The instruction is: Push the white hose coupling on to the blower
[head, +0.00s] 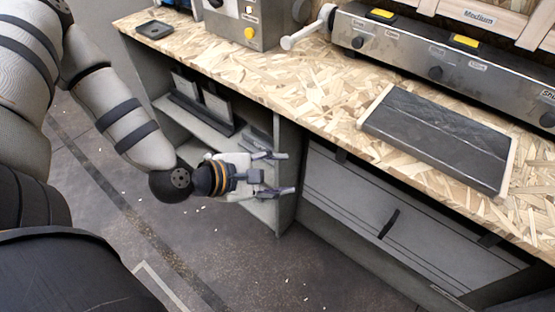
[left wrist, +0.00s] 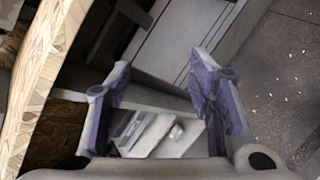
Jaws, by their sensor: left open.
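A white, pipe-like part with a wider round end (head: 308,28) sticks out by the left end of the long grey control unit on the bench. It may be the hose coupling, but I cannot tell for sure. No part is clearly recognisable as the blower. My left gripper (head: 274,173) is open and empty, below the bench top in front of the open shelves, well apart from the white part. In the left wrist view the two fingers (left wrist: 160,92) stand wide apart with nothing between them. My right gripper is not in view.
The chipboard bench top (head: 300,95) holds a grey box with a yellow button (head: 250,33), the long control unit (head: 435,70), a dark slab on a board (head: 438,135) and a small black tray (head: 154,29). A closed drawer front (head: 385,195) is below. The floor (head: 270,270) at left is clear.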

